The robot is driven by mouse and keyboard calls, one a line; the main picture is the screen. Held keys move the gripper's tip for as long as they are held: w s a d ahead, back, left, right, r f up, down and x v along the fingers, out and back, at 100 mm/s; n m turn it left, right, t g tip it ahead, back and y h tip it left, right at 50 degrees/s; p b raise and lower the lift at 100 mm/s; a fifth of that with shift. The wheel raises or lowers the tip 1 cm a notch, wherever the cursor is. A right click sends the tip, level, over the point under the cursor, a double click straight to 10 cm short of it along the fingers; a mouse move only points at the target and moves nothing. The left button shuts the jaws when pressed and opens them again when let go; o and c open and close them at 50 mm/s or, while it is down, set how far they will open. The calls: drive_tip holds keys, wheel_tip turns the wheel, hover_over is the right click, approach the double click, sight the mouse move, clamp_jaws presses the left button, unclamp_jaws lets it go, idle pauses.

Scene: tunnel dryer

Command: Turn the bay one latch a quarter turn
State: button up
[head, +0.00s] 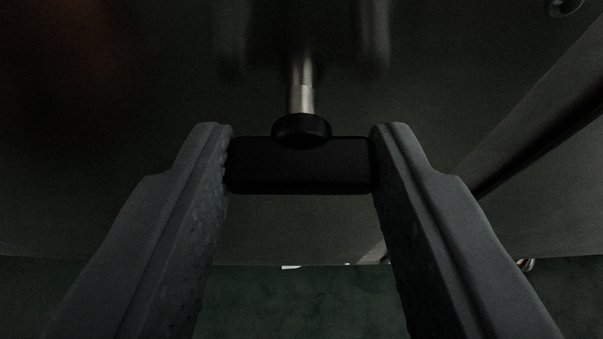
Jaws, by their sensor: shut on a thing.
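The latch (300,165) is a black bar-shaped handle with a round black collar and a short metal shaft (301,88) running up to a dark panel. The bar lies level across the picture. My gripper (301,160) has one finger at each end of the bar, and both fingertips touch it. It is shut on the latch handle. The inner finger pads look textured. Whether this latch belongs to bay one cannot be read here.
The dark metal panel (480,60) fills the upper picture, with blurred reflections. A dark seam runs diagonally at the right. A small round fitting (565,6) is at the top right. Green floor (300,300) shows along the bottom. The light is dim.

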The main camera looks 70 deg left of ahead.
idle(0.4)
drive_tip(key=o, duration=1)
drive_tip(key=v, duration=1.7)
drive_tip(key=shift+d, duration=0.2)
drive_tip(key=shift+r, duration=0.1)
